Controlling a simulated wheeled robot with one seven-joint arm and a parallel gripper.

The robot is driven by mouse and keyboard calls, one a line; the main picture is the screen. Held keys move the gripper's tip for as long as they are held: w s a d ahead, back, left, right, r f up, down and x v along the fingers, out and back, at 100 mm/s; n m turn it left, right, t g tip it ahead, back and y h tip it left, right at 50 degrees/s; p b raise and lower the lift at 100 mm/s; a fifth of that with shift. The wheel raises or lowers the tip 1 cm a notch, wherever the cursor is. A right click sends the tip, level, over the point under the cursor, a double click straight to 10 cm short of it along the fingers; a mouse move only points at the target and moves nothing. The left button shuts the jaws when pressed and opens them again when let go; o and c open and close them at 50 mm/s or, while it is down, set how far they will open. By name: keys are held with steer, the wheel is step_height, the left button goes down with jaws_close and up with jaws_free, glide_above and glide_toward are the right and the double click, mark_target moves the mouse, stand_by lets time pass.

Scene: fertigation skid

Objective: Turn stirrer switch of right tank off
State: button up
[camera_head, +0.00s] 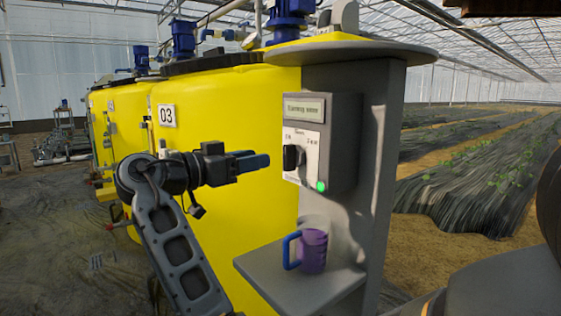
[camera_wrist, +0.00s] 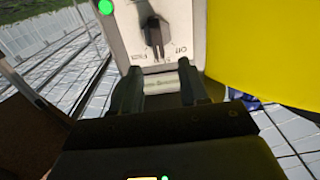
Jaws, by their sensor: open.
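A grey switch box (camera_head: 343,140) is fixed to a grey post beside the yellow tank marked 03. Its front has a black rotary knob (camera_head: 292,158) on a white plate, a display above, and a lit green lamp (camera_head: 321,186) below. My gripper (camera_head: 268,161) is just left of the knob, pointing at it with a small gap. In the wrist view, my gripper (camera_wrist: 160,80) is open and empty, its fingers spread to either side. The knob (camera_wrist: 155,35) appears ahead between them, with the lamp (camera_wrist: 106,7) at upper left. The plate lettering is only partly legible.
A grey shelf (camera_head: 265,280) below the box holds a purple mug (camera_head: 313,250) with a blue handle. The yellow tank (camera_head: 230,105) stands close behind my arm. A round grey cover (camera_head: 355,50) juts out above the box. Crop rows lie to the right.

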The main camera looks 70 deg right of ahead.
mark_target(285, 152)
steer(key=x, duration=0.8)
steer(key=shift+s+a+r, duration=0.1)
steer(key=shift+a+r, duration=0.05)
jaws_close()
stand_by(0.3)
